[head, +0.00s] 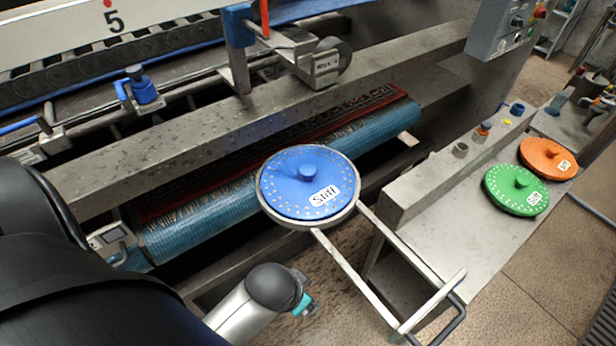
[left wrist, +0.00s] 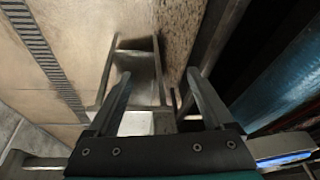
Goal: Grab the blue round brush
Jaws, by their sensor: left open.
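The blue round brush (head: 300,175) is a flat disc with a centre knob, pale dots and a label reading "Stiff". It lies in a round metal ring holder (head: 337,258) with a long two-bar handle, in the middle of the head view. My left gripper (head: 304,304) is below the brush in the head view, apart from it; only a small teal part shows there. In the left wrist view the left gripper (left wrist: 160,85) is open, with nothing between its fingers. I cannot make out the brush's face in that view. My right gripper is not in view.
A green brush (head: 517,192) and an orange brush (head: 547,157) lie on the metal side table (head: 448,240) at right. A rolled blue rug (head: 205,222) lies behind the blue brush, under a steel beam (head: 170,150). A control box (head: 503,30) hangs at upper right.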

